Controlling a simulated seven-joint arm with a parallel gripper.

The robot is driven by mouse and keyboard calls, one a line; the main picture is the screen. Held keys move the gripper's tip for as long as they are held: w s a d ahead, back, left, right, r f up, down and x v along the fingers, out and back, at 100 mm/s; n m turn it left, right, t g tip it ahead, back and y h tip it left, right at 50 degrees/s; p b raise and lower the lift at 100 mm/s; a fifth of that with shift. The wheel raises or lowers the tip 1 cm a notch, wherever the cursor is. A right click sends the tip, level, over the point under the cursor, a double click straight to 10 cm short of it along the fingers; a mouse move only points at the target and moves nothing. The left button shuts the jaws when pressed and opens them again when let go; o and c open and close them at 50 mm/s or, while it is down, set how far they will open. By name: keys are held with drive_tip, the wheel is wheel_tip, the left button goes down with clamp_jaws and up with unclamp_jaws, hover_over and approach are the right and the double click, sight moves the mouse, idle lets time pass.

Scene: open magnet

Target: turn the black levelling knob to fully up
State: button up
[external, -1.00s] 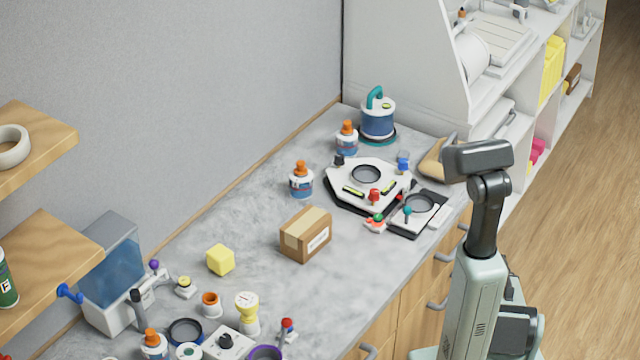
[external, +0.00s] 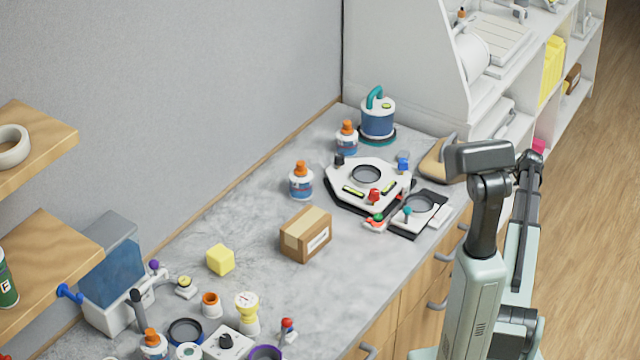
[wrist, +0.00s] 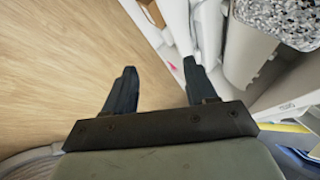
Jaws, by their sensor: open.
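A small black knob (external: 338,160) stands at the back left corner of a white octagonal platform (external: 336,185) with a round dark opening. A red knob (external: 374,195) and a blue knob (external: 403,162) stand at other corners. I cannot read how far the black knob is turned. My gripper (wrist: 159,66) is open and empty in the wrist view, with its two dark fingers apart above the wooden floor and beside white shelving. It is away from the platform, which the wrist view does not show. I cannot make out its fingers in the external view.
A cardboard box (external: 305,235), a yellow cube (external: 220,260), orange-capped bottles (external: 301,182) and a blue canister (external: 378,120) stand on the grey counter. A black-and-white plate (external: 408,226) lies right of the platform. Another black knob (external: 226,341) is at the front. The counter's middle is mostly clear.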

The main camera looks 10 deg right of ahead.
drive_tip(key=w+a+r+m+y, duration=0.25)
drive_tip(key=a+r, duration=0.25)
drive_tip(key=r, duration=0.6)
drive_tip(key=w+a+r+m+y, duration=0.1)
drive_tip(key=w+a+r, duration=0.3)
drive_tip(key=r, duration=0.7)
drive_tip(key=s+a+r+m+g+y, duration=0.1)
drive_tip(key=s+a+r+y, duration=0.1)
drive_tip(key=a+r, duration=0.75)
drive_tip(key=s+a+r+m+y, duration=0.1)
drive_tip(key=s+a+r+y, duration=0.1)
drive_tip(key=a+r, duration=0.75)
drive_tip(key=n+g+h, duration=0.6)
drive_tip(key=n+g, duration=0.1)
drive_tip(key=n, duration=0.4)
approach(340, 156)
drive_tip(key=f, duration=0.9)
drive_tip(key=shift+w+a, duration=0.1)
drive_tip(key=shift+a, duration=0.25)
drive_tip(key=shift+c, duration=0.4)
